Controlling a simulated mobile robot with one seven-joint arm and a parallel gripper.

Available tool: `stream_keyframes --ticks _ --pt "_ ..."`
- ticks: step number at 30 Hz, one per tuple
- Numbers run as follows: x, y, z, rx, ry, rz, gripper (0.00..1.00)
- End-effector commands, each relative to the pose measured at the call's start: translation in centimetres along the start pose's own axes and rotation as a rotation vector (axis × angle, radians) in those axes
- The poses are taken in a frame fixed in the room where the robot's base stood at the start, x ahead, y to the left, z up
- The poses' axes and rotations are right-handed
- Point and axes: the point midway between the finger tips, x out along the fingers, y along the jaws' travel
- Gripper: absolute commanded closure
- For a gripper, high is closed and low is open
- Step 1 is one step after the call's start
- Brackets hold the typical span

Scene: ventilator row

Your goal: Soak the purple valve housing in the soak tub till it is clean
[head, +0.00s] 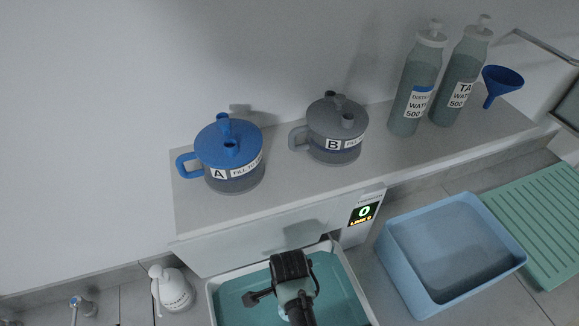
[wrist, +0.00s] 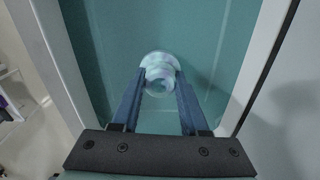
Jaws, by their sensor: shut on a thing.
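The soak tub (head: 356,284) is white-rimmed with teal liquid and stands at the bottom middle of the head view. Its rim also shows in the wrist view (wrist: 262,62). My gripper (wrist: 160,84) points down into the tub and is shut on the valve housing (wrist: 158,66). The housing is a pale, round, ringed piece with a faint lilac and teal tint, held between the two blue fingers. I cannot tell how deep it sits in the liquid.
A display (head: 365,212) behind the tub reads 0. A shelf holds a blue-lidded pot A (head: 229,155), a grey pot B (head: 336,130), two bottles (head: 417,85) and a blue funnel (head: 502,80). A blue basin (head: 450,250) and green rack (head: 540,220) stand right; a white bottle (head: 172,289) stands left.

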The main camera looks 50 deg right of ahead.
Motion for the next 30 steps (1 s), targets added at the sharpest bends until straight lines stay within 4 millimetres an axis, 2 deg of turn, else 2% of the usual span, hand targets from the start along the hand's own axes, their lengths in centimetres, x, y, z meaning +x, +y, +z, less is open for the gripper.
stream_keyframes --ticks 1,21,30 --pt "-0.7 0.0 0.0 0.000 0.000 0.000 1.00" --pt "-5.8 -0.1 0.0 0.000 0.000 -0.002 1.00" --pt "-6.5 0.0 0.0 0.000 0.000 0.000 1.00"
